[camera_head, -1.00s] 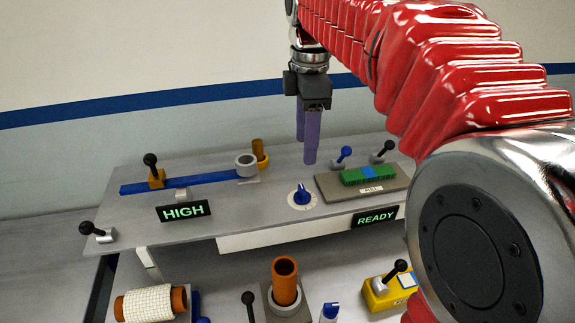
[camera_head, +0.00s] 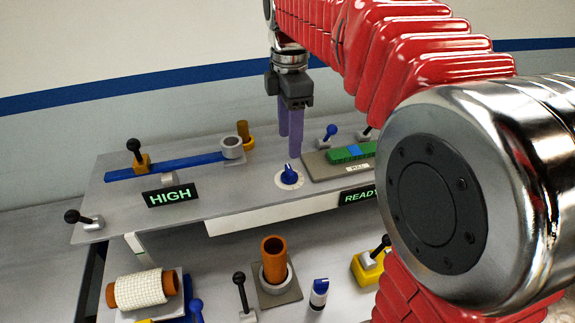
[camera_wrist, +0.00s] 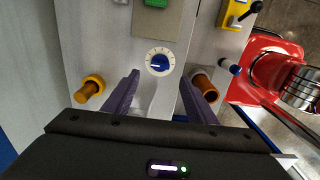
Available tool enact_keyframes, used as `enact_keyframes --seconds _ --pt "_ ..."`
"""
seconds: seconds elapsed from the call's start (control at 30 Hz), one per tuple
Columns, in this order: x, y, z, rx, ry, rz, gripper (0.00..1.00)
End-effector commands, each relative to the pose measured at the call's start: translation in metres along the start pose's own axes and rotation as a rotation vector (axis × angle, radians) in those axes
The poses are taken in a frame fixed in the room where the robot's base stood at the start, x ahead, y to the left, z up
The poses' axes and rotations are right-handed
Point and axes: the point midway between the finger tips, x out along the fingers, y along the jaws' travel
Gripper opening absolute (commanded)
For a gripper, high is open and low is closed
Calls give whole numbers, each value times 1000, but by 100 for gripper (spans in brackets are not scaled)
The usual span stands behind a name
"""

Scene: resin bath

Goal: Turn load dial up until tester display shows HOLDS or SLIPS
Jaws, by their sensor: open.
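The load dial (camera_head: 289,177) is a blue knob on a white marked disc, on the grey bench's upper deck. It also shows in the wrist view (camera_wrist: 159,61), just beyond the fingertips and between their lines. The tester display (camera_head: 358,196) reads READY in green, its right end covered by my arm. Behind it, a green and blue strip (camera_head: 340,155) lies on the grey pull plate (camera_head: 318,168). My gripper (camera_head: 290,145) points down with two purple fingers, open and empty, slightly above and behind the dial. I see no contact with the knob.
Another display (camera_head: 170,195) reads HIGH. A blue-knobbed lever (camera_head: 329,133) stands close right of my fingers. A grey ring (camera_head: 232,147) and an orange peg (camera_head: 243,130) are left. An orange tube (camera_head: 273,255) stands on the lower level.

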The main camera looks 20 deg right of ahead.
Motion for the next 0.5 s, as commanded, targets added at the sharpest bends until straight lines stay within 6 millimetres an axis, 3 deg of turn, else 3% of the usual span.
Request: enact_keyframes --seconds 0.5 --pt "78 0 0 1 0 -2 52"
